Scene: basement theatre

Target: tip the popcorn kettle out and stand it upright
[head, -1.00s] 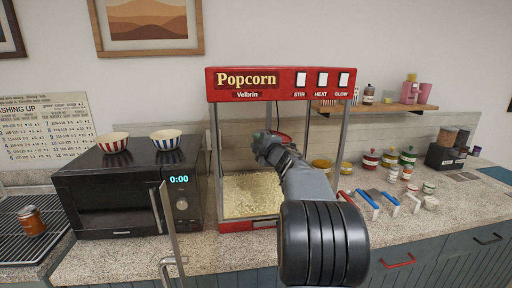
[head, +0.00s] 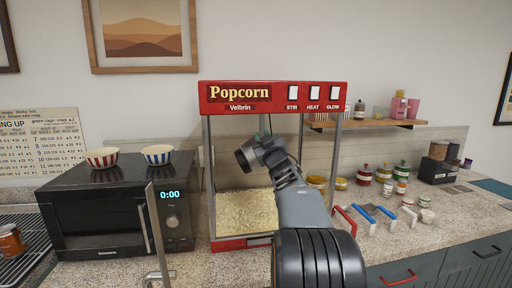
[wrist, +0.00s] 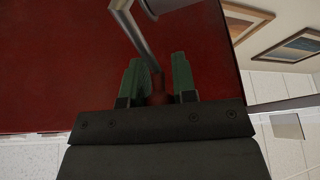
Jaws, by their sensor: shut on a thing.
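The popcorn machine (head: 325,104) has a red top and an open-looking case with loose popcorn (head: 247,208) on its floor. My gripper (wrist: 157,62) is inside the case, under the red top. In the wrist view its two green fingers are shut on the red-brown grip of the kettle handle (wrist: 137,38), a bent metal rod. The rod runs up to a small piece of the metal kettle (wrist: 172,4) at the picture's top edge. Most of the kettle is out of that view. In the head view my wrist hides the handle, and I cannot make out the kettle or its tilt.
The case's metal posts (head: 339,150) stand close around my arm. A black microwave (head: 95,215) with two striped bowls is at the left. Scoops (head: 365,219), jars (head: 364,175) and a black caddy (head: 437,169) are on the counter at the right. A wall shelf (head: 375,124) is behind.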

